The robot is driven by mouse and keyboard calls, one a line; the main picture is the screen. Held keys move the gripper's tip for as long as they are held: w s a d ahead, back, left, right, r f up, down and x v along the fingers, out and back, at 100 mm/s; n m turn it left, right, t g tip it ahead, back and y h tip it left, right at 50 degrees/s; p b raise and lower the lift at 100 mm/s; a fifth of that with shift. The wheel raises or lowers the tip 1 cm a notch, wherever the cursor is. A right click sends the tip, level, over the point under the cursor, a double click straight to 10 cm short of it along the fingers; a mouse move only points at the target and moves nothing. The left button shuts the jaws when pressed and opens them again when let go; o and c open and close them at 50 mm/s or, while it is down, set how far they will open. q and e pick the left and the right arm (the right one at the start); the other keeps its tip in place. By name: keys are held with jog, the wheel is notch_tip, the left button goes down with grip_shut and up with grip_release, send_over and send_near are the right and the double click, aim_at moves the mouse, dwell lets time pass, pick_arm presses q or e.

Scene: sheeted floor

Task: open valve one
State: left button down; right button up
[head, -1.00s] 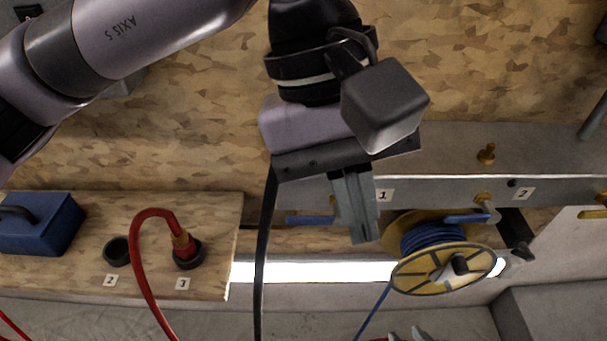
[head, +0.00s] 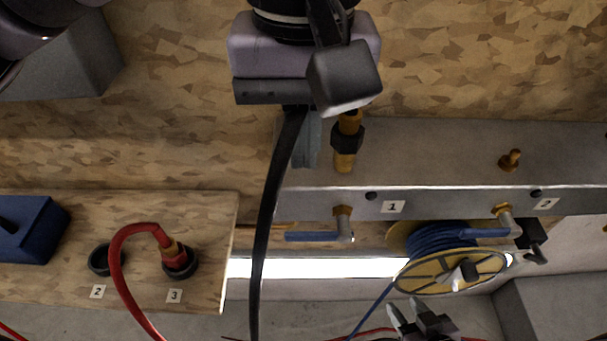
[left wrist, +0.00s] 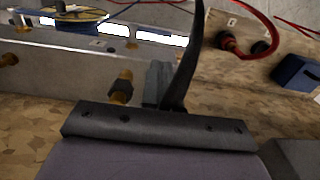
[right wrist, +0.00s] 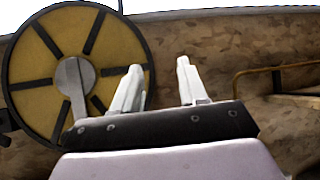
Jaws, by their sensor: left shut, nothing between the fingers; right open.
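Valve one has a blue lever (head: 312,237) on a brass stem (head: 343,211), under the grey metal rail beside the label 1 (head: 393,207). The lever points left, roughly along the rail. My left gripper (head: 306,160) is shut and empty, above the rail's left end and apart from the lever. Its fingers also show in the left wrist view (left wrist: 157,85), beside a brass fitting (left wrist: 122,86); the lever cannot be made out there. My right gripper (head: 412,312) is open and empty, low in front of the hose reel; its fingers show in the right wrist view (right wrist: 158,82).
A second blue lever (head: 478,233) sits at the label 2, beside a yellow reel (head: 450,272) of blue hose. A red hose (head: 122,262) is plugged into socket 3 on the wooden board (head: 215,240). A blue box (head: 30,232) stands at the far left.

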aim_at(303, 234)
pick_arm(q)
notch_tip(303, 234, down, 13)
jog(key=shift+f+p, duration=0.1)
jog(key=shift+p, duration=0.65)
